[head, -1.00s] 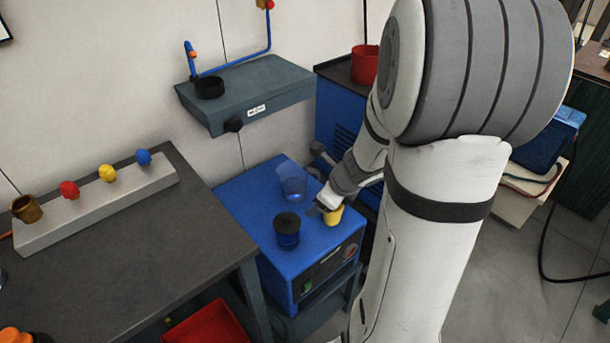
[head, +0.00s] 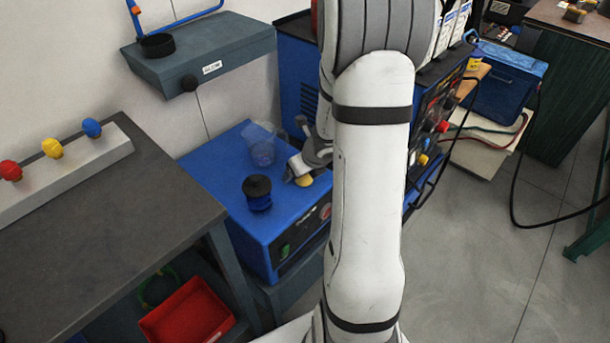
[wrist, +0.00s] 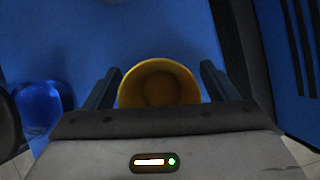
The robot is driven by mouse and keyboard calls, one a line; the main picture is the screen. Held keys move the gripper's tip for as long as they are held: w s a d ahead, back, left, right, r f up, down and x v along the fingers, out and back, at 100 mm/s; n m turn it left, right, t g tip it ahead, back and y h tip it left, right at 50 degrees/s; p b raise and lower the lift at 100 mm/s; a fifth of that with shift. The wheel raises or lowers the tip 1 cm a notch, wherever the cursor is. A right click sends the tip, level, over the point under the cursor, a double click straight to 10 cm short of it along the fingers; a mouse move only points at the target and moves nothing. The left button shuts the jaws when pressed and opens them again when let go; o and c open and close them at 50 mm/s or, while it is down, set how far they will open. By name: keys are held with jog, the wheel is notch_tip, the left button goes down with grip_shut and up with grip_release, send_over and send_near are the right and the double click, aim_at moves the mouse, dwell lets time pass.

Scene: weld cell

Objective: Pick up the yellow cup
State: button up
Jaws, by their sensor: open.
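The yellow cup stands on the blue machine's top; in the head view a bit of the yellow cup (head: 304,181) shows below my gripper (head: 297,168), which hides the rest. In the wrist view I look down into the yellow cup (wrist: 158,86), whose round mouth faces the camera. My gripper (wrist: 160,88) is open, with one finger on each side of the cup. Small gaps show between the fingers and the cup's rim. The cup's lower part is hidden by the gripper body.
A blue jar with a black lid (head: 257,193) and a clear bluish cup (head: 261,145) stand nearby on the blue machine (head: 210,160). A grey workbench (head: 110,215) stands to the left. A red bin (head: 188,312) sits low. A tall blue cabinet (head: 298,75) stands behind.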

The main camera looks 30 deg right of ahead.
jog(key=shift+r, duration=0.1)
jog(key=shift+c, duration=0.4)
jog(key=c, duration=1)
notch_tip(320, 180, up, 10)
jog(key=p, duration=0.8)
jog(key=w+a+n+g+y+p, duration=0.1)
jog(key=w+a+n+g+p, duration=0.1)
jog(key=n, duration=0.6)
jog(key=w+a+r+n+g+y+p, duration=0.1)
jog(key=w+a+n+g+p, duration=0.1)
jog(key=a+n, duration=0.5)
jog(key=w+a+n+g+y+p, duration=0.1)
jog(key=w+a+n+g+p, duration=0.1)
jog(key=a+n+g, duration=0.3)
jog(key=shift+w+r+n+g+y+p, duration=0.15)
jog(key=shift+n+p, duration=0.25)
jog(key=shift+n, duration=0.6)
jog(key=shift+w+r+n+g+y+p, duration=0.15)
jog(key=shift+n+g+p, duration=0.2)
jog(key=shift+n, duration=0.65)
